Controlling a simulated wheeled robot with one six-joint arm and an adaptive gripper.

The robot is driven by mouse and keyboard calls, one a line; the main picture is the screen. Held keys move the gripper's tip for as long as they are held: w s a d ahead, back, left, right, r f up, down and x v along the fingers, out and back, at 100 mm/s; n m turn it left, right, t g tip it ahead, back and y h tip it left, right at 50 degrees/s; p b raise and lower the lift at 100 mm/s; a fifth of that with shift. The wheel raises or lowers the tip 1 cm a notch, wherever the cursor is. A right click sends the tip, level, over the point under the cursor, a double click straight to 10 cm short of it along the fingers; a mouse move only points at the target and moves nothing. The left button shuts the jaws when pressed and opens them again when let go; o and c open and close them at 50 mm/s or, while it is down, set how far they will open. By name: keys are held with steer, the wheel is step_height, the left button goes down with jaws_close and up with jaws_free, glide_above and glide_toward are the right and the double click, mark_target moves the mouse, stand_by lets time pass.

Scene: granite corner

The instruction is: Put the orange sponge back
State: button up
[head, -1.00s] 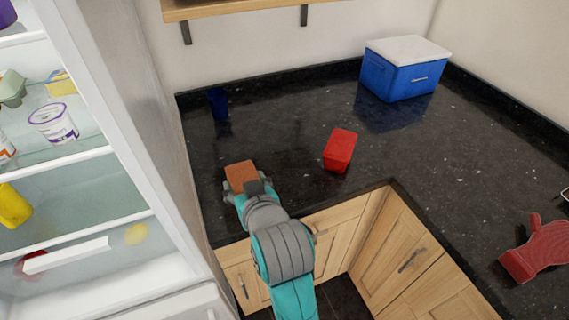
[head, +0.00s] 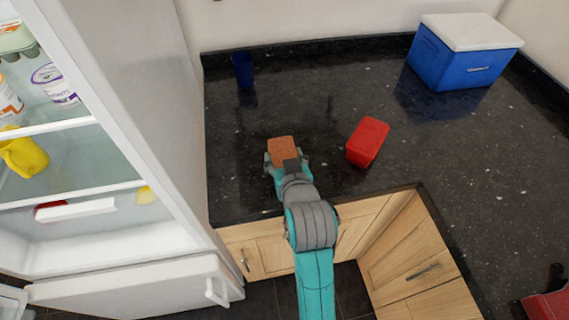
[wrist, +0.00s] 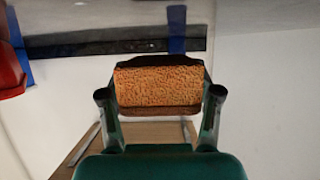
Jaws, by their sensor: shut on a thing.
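The orange sponge (head: 281,149) is in my gripper (head: 286,161), over the black granite counter (head: 310,105) near its front edge. In the wrist view the sponge (wrist: 158,86) spans the space between the two fingers, its porous orange face toward the camera and a darker brown band along its lower edge. My gripper (wrist: 160,98) is shut on it. I cannot tell how far the sponge is above the counter.
A red box (head: 367,141) stands just right of the sponge. A blue cup (head: 243,70) is at the back left, and a blue cooler with a white lid (head: 464,52) at the back right. An open fridge (head: 90,128) is at left. The counter's middle is clear.

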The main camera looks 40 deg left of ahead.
steer(key=shift+f, duration=1.45)
steer(key=shift+f, duration=0.15)
steer(key=o, duration=0.8)
steer(key=shift+r, duration=0.2)
steer(key=v, duration=1.2)
